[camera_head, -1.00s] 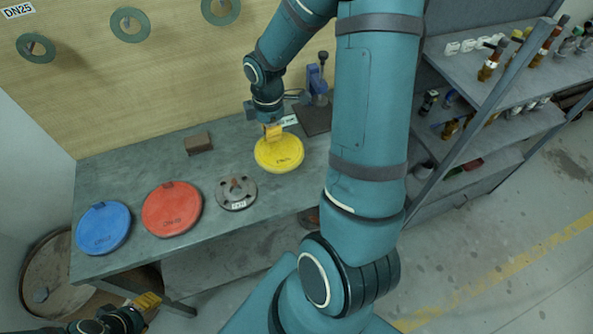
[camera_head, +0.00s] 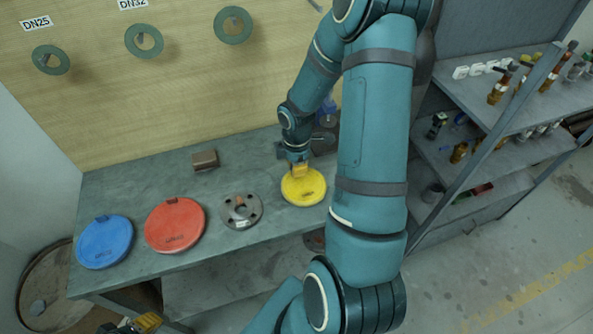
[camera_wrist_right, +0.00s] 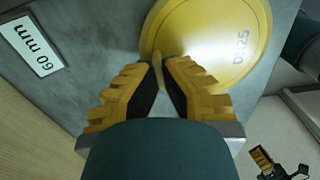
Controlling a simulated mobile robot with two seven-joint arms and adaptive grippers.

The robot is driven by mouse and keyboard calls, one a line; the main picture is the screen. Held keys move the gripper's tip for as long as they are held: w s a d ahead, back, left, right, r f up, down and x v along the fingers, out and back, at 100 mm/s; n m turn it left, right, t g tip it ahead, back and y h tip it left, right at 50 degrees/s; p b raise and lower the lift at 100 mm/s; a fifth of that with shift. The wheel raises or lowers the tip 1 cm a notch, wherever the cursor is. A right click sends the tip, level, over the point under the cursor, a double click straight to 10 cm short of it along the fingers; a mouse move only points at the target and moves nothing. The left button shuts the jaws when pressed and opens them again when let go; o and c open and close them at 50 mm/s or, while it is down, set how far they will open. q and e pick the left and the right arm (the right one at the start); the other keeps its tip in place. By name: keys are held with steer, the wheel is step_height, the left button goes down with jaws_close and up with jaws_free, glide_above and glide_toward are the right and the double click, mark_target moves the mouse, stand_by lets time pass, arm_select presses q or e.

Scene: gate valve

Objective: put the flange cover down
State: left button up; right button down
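The yellow flange cover (camera_head: 304,188), a round disc marked DN25 in the right wrist view (camera_wrist_right: 222,40), is at the right end of the grey bench. My right gripper (camera_head: 299,168) is above its rear edge. In the wrist view its yellow fingers (camera_wrist_right: 160,68) are closed on the cover's small tab. The cover looks flat and very near the bench top; I cannot tell whether it touches. My left gripper (camera_head: 147,322) is low at the bottom left, away from the bench, partly cut off.
A red cover (camera_head: 174,225), a blue cover (camera_head: 104,242), a grey bolted flange (camera_head: 241,210) and a brown block (camera_head: 205,159) sit on the bench (camera_head: 215,250). A "60 mm" label (camera_wrist_right: 35,47) lies beside the yellow cover. A shelf rack (camera_head: 470,170) stands right.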

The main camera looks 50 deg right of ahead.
steer(key=shift+f, duration=0.85)
steer(key=shift+r, duration=0.1)
steer(key=c, duration=1.5)
jaws_free()
steer(key=o, duration=0.4)
steer(key=shift+c, duration=0.2)
